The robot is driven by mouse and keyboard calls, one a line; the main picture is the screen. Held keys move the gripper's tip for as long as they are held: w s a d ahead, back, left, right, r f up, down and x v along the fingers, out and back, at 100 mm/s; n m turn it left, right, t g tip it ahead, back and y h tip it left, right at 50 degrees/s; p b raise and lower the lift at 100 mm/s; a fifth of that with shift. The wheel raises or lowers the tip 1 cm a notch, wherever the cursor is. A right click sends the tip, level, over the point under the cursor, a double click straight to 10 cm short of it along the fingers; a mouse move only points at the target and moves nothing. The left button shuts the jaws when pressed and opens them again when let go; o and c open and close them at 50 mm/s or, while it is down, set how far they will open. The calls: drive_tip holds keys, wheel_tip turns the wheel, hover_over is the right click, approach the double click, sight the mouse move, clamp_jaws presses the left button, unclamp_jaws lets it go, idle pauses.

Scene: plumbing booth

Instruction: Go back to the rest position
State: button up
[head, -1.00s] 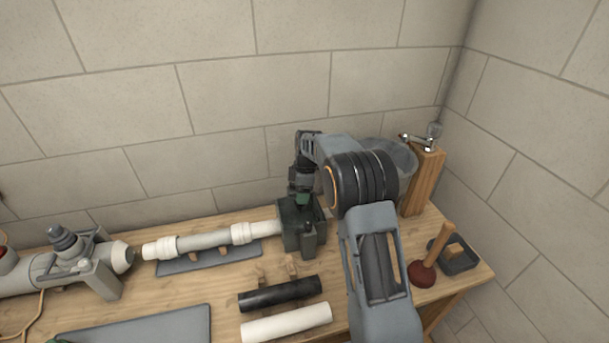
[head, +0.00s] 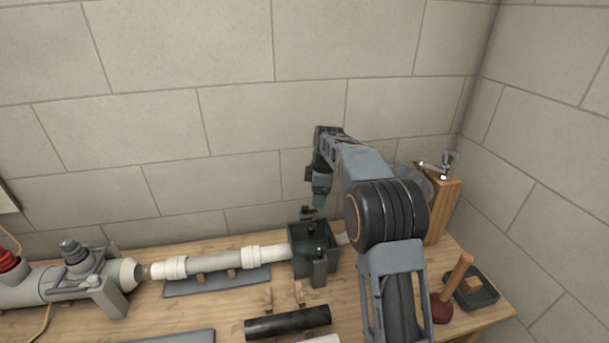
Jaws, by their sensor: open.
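My gripper (head: 318,200) hangs at the end of my raised arm, above the dark green box-shaped fixture (head: 301,262) on the wooden bench. It is open, with a clear gap between it and the fixture; my arm hides part of it. A white pipe with collars (head: 222,258) lies along the bench and runs into the fixture's left side. A short light piece shows at the fixture's right side, partly hidden by my arm.
A grey pipe assembly with a red knob (head: 62,278) stands at the left. A black pipe (head: 287,323) lies in front. A plunger (head: 448,288), a dark tray (head: 480,295) and a wooden post with a tap (head: 443,205) stand right.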

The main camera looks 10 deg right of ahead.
drive_tip(key=s+a+r+m+t+h, duration=0.1)
drive_tip(key=s+m+t, duration=0.3)
drive_tip(key=s+m, duration=1.1)
drive_tip(key=s+r, duration=0.1)
drive_tip(key=s, duration=1.3)
drive_tip(key=shift+s+a, duration=0.2)
drive_tip(key=shift+a, duration=0.05)
